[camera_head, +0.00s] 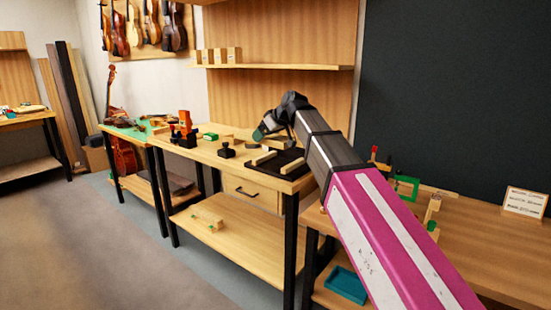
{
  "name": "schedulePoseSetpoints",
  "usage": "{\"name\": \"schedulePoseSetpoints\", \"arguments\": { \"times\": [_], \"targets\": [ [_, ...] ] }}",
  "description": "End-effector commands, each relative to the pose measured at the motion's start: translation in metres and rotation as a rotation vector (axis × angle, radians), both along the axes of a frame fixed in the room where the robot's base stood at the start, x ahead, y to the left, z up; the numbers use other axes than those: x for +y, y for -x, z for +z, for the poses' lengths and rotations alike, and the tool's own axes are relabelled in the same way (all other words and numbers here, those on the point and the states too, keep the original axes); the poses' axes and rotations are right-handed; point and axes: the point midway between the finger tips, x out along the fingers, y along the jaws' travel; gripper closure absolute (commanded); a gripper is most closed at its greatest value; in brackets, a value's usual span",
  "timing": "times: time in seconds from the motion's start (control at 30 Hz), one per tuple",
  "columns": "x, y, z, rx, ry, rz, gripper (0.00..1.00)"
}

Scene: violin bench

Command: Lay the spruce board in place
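My arm reaches from the lower right over the middle bench, and my gripper (264,132) hangs small and dark above the bench top. Its fingers are too small to tell whether they are open or shut, and I cannot see anything clearly held. A dark tray or mat (281,171) lies at the bench's right end. One pale wood piece (263,158) is at its left side, and another pale piece (292,166) lies on it. I cannot tell which pale piece is the spruce board. My gripper is behind and above these pieces, apart from them.
The middle bench (224,160) also carries an orange tool (185,122), a green box (210,136) and a black fixture (226,149). Pale pieces (207,217) lie on its lower shelf. A right bench (480,235) holds a green frame (406,188) and a sign (525,202). Floor at left is clear.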

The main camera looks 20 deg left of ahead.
Motion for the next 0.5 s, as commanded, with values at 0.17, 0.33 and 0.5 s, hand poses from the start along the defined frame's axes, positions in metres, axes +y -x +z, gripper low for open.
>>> {"name": "schedulePoseSetpoints", "arguments": {
  "times": [0.17,0.33,0.5],
  "targets": [
    [-0.008,-0.035,-0.019,0.001,-0.001,-0.003,0.45],
    [-0.017,-0.068,-0.039,0.002,-0.001,-0.002,0.45],
    [-0.024,-0.095,-0.056,0.001,0.000,-0.002,0.45]
  ]
}}
